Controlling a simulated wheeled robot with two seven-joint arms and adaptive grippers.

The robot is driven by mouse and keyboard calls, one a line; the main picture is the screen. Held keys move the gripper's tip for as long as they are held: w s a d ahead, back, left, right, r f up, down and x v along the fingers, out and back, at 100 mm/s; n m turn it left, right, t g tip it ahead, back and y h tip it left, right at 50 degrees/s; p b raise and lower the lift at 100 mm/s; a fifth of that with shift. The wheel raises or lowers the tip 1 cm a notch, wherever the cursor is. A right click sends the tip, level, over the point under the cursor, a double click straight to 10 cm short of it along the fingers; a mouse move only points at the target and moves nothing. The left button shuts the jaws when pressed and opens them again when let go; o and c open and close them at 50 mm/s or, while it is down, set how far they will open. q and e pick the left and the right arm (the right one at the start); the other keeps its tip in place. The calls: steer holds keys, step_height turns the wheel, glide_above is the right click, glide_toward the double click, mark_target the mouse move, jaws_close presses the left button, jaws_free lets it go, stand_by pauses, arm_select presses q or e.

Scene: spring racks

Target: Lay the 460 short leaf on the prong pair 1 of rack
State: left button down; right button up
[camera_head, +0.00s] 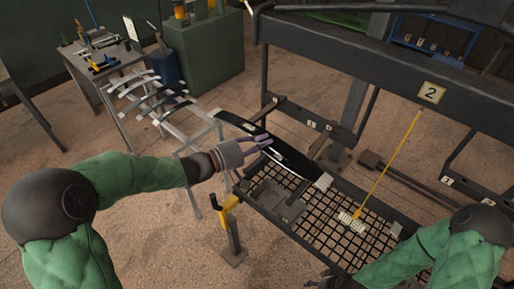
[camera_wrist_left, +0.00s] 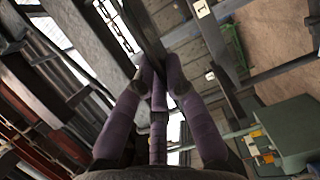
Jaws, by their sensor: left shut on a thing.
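A long dark leaf (camera_head: 292,160) runs diagonally in the head view, from near the leaf stand toward a pale end piece above the mesh. My left gripper (camera_head: 265,141) is shut on it near its middle. In the left wrist view the purple fingers (camera_wrist_left: 158,82) close on a dark strip (camera_wrist_left: 146,32). Any marking on the leaf is unreadable. The rack (camera_head: 375,75) is a dark frame behind the leaf, with small number tags on its lower arms. A tag reading 1 (camera_wrist_left: 202,9) shows in the left wrist view. My right gripper (camera_head: 325,281) is only partly visible at the bottom edge.
A stand with several curved leaves (camera_head: 157,96) is at the left. A "2" sign (camera_head: 431,93) marks the beam.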

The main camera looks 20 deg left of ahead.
mark_target(275, 139)
arm_select(q)
steer(key=shift+w+d+f+b, duration=0.35)
steer(key=shift+w+f+b, duration=0.05)
steer(key=shift+w+b, duration=0.65)
steer(key=shift+w+d+f+b, duration=0.3)
steer(key=shift+w+f+b, duration=0.1)
steer(key=shift+w+b, duration=0.6)
steer(key=shift+w+d+f+b, duration=0.4)
steer(key=shift+w+b, duration=0.5)
steer(key=shift+b, duration=0.3)
steer(key=c, duration=1.2)
jaws_free()
steer(key=shift+s+f, duration=0.1)
steer(key=shift+f, duration=0.3)
steer(key=v, duration=1.2)
